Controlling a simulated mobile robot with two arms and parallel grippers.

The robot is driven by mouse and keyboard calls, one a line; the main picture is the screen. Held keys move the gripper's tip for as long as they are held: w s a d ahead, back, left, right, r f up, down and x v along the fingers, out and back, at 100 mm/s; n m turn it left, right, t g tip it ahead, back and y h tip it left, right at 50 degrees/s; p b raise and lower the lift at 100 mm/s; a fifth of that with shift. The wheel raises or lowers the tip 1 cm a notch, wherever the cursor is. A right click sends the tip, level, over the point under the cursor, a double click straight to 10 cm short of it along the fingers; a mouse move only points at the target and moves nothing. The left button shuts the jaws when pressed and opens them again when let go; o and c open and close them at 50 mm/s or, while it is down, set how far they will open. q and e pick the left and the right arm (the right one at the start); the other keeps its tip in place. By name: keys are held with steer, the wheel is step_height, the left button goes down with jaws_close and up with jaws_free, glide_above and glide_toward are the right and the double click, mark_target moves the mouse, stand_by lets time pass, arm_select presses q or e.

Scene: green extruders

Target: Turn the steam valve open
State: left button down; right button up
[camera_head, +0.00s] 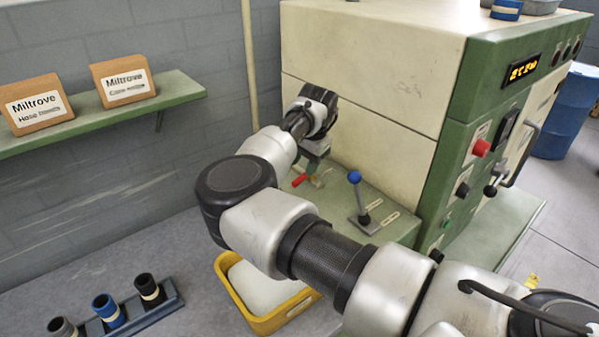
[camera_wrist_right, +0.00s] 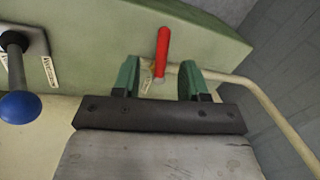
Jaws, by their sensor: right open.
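A red handle (camera_head: 299,181) stands on the green ledge of the cream and green machine; I take it as the steam valve, though its small tag is too small to read. It also shows in the right wrist view (camera_wrist_right: 163,48), where a pale pipe (camera_wrist_right: 235,80) runs to its base. My right gripper (camera_head: 314,165) is just above and beside the handle, pointing down. In the wrist view its green fingers (camera_wrist_right: 159,72) are apart, one on each side of the handle's line, with no contact visible. My left gripper is not in view.
A blue-knobbed lever (camera_head: 356,190) stands on the ledge (camera_head: 398,228) right of the red handle. The machine body (camera_head: 375,85) rises behind. A yellow bin (camera_head: 262,322) is below. A shelf (camera_head: 165,95) with two labelled blocks is at the left wall.

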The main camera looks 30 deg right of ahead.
mark_target(299, 179)
steer(key=f, duration=0.1)
steer(key=w+f, duration=0.1)
steer(key=f, duration=0.1)
steer(key=shift+w+f, duration=0.1)
steer(key=shift+w+a+f+p, duration=0.15)
steer(key=shift+f+p, duration=0.25)
steer(key=shift+f, duration=0.55)
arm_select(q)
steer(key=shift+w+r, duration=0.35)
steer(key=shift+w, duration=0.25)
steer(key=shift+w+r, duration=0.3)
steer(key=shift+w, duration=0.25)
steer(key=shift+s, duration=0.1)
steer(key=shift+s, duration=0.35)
arm_select(e)
jaws_close()
